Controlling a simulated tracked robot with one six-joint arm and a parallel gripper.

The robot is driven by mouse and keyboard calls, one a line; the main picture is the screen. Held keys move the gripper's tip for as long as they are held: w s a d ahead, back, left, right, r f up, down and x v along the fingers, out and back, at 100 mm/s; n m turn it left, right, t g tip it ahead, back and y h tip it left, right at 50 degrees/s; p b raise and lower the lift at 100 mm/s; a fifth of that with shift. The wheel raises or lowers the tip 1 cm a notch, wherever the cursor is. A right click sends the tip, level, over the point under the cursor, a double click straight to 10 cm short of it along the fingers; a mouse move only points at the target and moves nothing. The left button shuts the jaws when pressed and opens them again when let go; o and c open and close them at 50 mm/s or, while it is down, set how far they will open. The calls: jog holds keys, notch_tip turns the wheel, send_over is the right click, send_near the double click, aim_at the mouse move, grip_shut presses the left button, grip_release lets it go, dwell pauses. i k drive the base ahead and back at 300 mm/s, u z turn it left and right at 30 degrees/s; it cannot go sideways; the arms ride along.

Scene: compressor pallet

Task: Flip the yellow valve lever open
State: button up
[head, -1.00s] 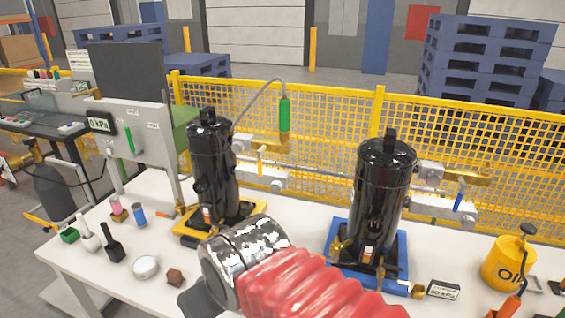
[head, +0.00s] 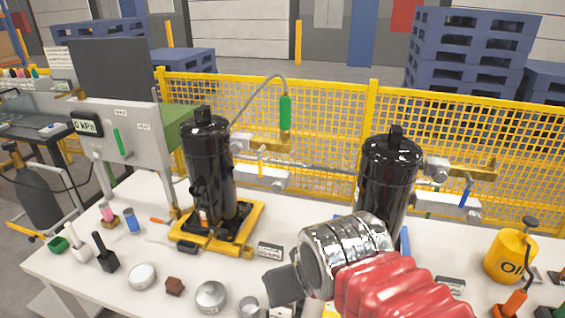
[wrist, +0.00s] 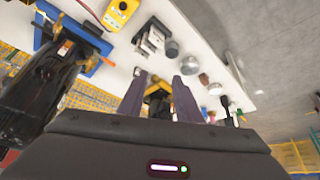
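A small upright yellow lever (head: 261,163) stands on a light grey valve block (head: 262,176) behind and right of the left black compressor (head: 209,160). My gripper (head: 283,288) is low in the head view, over the front of the bench, well short of the lever and to its right. In the wrist view my gripper (wrist: 160,84) has its two dark fingers spread apart, with nothing seen held. A yellow base (wrist: 158,100) shows beyond the fingers. I cannot make out the lever in the wrist view.
The right compressor (head: 389,175) stands behind my arm, with a blue lever (head: 466,192) on its valve block. A green handle (head: 285,112) hangs from a hose above the yellow lever. Tins and small parts line the bench front. A yellow mesh fence (head: 325,125) runs behind.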

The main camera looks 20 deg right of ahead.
aim_at(259, 153)
jog(key=z, duration=0.2)
jog(key=k, duration=1.35)
jog(key=u, duration=0.25)
jog(key=i, duration=0.7)
jog(key=u, duration=0.6)
jog(key=i, duration=1)
jog(key=z, duration=0.05)
